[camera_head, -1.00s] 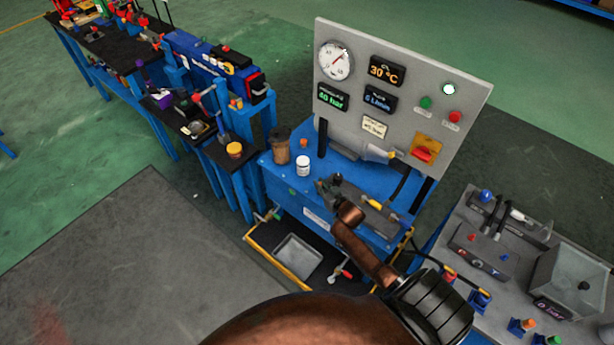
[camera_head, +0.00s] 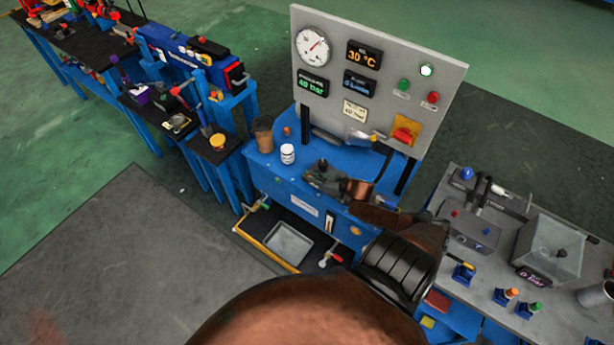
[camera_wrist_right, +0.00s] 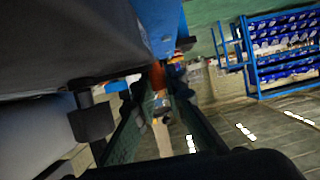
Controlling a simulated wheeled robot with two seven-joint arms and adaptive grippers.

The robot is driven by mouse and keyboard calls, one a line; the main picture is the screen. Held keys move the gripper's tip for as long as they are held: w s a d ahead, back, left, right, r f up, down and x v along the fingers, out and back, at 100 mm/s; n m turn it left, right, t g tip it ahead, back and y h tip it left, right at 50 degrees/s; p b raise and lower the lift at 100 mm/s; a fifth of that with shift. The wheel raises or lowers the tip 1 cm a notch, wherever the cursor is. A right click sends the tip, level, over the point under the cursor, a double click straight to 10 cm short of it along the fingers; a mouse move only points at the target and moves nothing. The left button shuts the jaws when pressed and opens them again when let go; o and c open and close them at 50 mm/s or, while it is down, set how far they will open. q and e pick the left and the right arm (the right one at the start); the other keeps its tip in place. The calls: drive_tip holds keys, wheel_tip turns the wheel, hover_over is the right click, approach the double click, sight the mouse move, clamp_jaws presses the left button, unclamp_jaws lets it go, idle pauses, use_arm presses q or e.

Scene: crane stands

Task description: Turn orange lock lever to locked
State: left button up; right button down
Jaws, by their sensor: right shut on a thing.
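My right gripper (camera_head: 328,172) is over the blue bench below the gauge panel, with my copper-coloured wrist just behind it. In the right wrist view, an orange piece (camera_wrist_right: 158,75), seemingly the lock lever, shows between the dark fingers at their far end, in front of a blue surface. The gripper is shut on it. In the head view the lever cannot be made out behind the gripper and wrist, so its angle cannot be read. My left gripper is not in view.
The upright grey panel (camera_head: 450,85) stands behind, with a red switch (camera_head: 405,133) on an orange plate. A white jar (camera_head: 288,153) and brown cup (camera_head: 263,135) stand left on the bench. A grey bench (camera_head: 480,275) at right carries several small levers.

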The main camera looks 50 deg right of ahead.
drive_tip(key=c, duration=1.9)
unclamp_jaws()
drive_tip(key=shift+c, duration=0.2)
drive_tip(key=v, duration=1.2)
